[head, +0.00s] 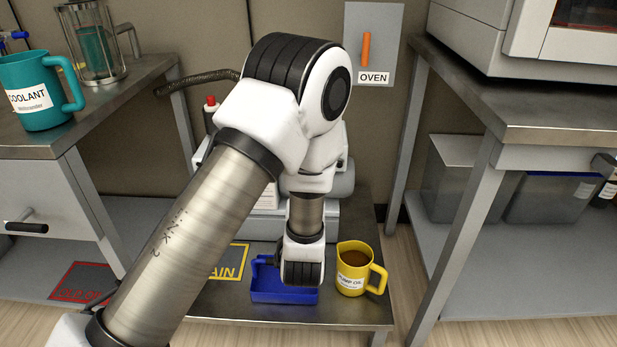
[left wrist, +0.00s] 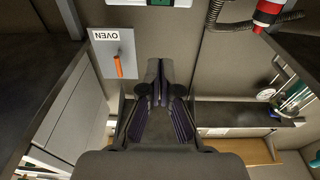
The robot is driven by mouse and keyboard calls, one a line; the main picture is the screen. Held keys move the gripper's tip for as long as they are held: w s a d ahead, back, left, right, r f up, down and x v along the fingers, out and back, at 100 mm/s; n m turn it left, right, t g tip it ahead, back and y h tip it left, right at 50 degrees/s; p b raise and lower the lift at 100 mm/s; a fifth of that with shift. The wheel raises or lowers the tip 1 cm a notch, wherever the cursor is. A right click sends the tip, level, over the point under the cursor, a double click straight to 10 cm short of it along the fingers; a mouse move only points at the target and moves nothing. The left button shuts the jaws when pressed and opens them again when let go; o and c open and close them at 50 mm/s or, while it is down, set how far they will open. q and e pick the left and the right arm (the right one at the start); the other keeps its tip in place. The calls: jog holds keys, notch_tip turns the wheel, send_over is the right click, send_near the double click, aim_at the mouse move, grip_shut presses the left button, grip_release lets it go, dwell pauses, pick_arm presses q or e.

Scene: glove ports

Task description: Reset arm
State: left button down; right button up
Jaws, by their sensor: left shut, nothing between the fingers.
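My left arm (head: 195,235) reaches in from the lower left in the head view. It bends at a high elbow and comes down over the low bench. Its wrist (head: 303,265) is in front of the blue tray, and I cannot make out the fingers there. In the left wrist view my left gripper (left wrist: 156,80) has its fingers together with nothing between them. That view is upside down, and the fingers point toward the back wall, apart from the OVEN panel (left wrist: 113,62). My right gripper is in neither view.
A blue tray (head: 285,297) and a yellow mug of brown liquid (head: 355,270) stand on the low bench (head: 340,312). A teal COOLANT mug (head: 37,92) and a glass vessel (head: 95,45) are on the left bench. The OVEN panel (head: 385,45) has an upright orange lever.

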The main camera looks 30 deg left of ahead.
pick_arm(q)
jog(key=s+d+f+m+g+h+p, duration=0.1)
jog(key=s+f+g+h, duration=0.3)
jog(key=f, duration=0.7)
jog(key=s+d+f+m+g+h+p, duration=0.1)
jog(key=s+f+m+g+p, duration=0.1)
jog(key=s+f, duration=0.6)
jog(key=s+d+f+m+g+h, duration=0.1)
jog(key=s+d+f+g+h, duration=0.35)
jog(key=s, duration=0.45)
jog(key=s+d+f+m+g+h, duration=0.1)
jog(key=s+d+f+m+g, duration=0.15)
jog(key=s+f+g, duration=0.5)
notch_tip(320, 180, up, 38)
jog(key=s+t+p, duration=0.1)
jog(key=s+p, duration=0.1)
jog(key=p, duration=3.5)
jog(key=shift+d+f+n+t+y+p, duration=0.15)
jog(key=shift+d+n+t+y+p, duration=0.15)
jog(key=shift+n+y+p, duration=0.1)
